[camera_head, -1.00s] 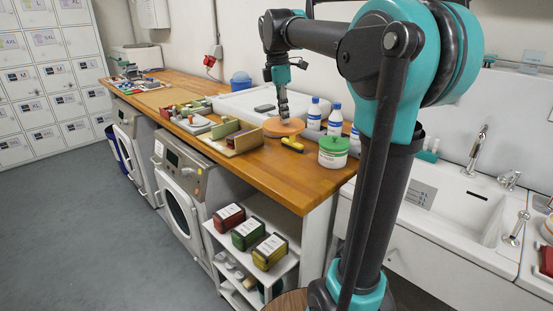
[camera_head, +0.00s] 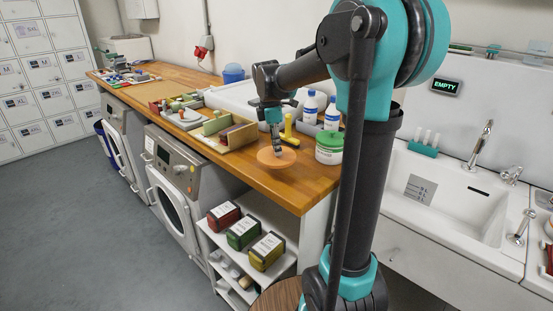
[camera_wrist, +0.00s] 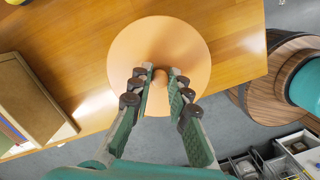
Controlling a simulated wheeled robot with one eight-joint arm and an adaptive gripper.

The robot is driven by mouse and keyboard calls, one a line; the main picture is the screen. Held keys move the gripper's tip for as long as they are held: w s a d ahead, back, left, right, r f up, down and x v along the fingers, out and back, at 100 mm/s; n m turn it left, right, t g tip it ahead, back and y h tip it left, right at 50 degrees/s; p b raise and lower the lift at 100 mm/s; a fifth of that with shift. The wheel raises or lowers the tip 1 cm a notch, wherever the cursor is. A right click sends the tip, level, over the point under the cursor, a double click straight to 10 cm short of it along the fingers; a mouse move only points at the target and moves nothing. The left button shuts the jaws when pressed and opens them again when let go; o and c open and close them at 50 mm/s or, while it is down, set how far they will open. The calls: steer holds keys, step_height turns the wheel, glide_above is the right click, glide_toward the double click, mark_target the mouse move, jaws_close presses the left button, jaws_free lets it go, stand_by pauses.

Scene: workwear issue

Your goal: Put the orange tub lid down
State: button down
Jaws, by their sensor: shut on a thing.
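The orange tub lid (camera_head: 268,158) is a flat round disc with a small knob in its middle. It is at the wooden counter's (camera_head: 318,186) front part, left of the white tub with the green rim (camera_head: 329,149). In the wrist view the lid (camera_wrist: 190,45) lies between and beyond my fingers. My gripper (camera_head: 277,151) is shut on the lid's knob from above, and it also shows in the wrist view (camera_wrist: 160,88). The lid looks level. I cannot tell whether its underside touches the counter or hangs just above it.
A yellow-handled tool (camera_head: 288,128) and white bottles with blue caps (camera_head: 332,114) stand behind the lid. A wooden divider box (camera_head: 226,136) is to its left. Bare counter lies right and in front, up to the front edge. Shelves with coloured boxes (camera_head: 267,250) stand below.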

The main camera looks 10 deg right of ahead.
mark_target(276, 158)
steer(key=shift+f, duration=2.35)
steer(key=shift+f, duration=0.15)
steer(key=c, duration=1.4)
jaws_free()
steer(key=shift+c, duration=0.2)
step_height(276, 158, up, 12)
steer(key=a, duration=0.1)
steer(key=shift+a, duration=0.2)
steer(key=shift+s, duration=0.1)
